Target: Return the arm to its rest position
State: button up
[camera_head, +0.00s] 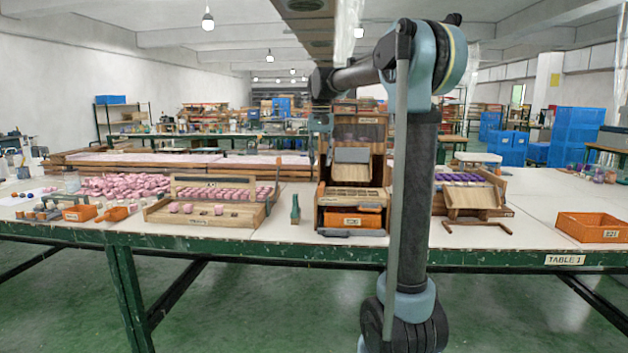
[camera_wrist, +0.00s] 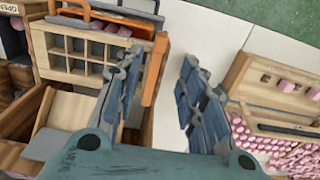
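My arm (camera_head: 410,190) rises from its base at the front and bends back over the table at the top. My gripper (camera_wrist: 160,62) shows in the wrist view with its two grey-blue fingers spread apart. In the head view the gripper is small and hard to make out near the wooden station. The gripper is over the space between the wooden station (camera_wrist: 42,55), with its grid of compartments, and the wooden tray (camera_wrist: 247,85) with pink pieces.
The station (camera_head: 322,200) holds an orange bin (camera_head: 352,219). Left of it are a green bottle-like item (camera_head: 295,209), the wooden tray (camera_head: 240,216) and a pink pile (camera_head: 122,186). Right are a tilted wooden board (camera_head: 475,196) and an orange bin (camera_head: 590,228). Tabletop between these is clear.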

jog(key=s+d+f+t, duration=0.1)
jog(key=s+d+f, duration=0.4)
jog(key=s, duration=0.4)
jog(key=s+d+f+n, duration=0.1)
jog(key=s+d+f, duration=0.2)
jog(key=s+f, duration=0.55)
jog(key=s+d+f+t, duration=0.1)
jog(key=s+d+f, duration=0.3)
jog(key=s, duration=0.7)
jog(key=s+d+f, duration=0.2)
jog(key=s+f, duration=0.6)
jog(key=f, duration=0.3)
jog(key=shift+s+f+n, duration=0.3)
jog(key=shift+s+f, duration=0.05)
jog(key=shift+w+f, duration=0.2)
jog(key=shift+w, duration=0.25)
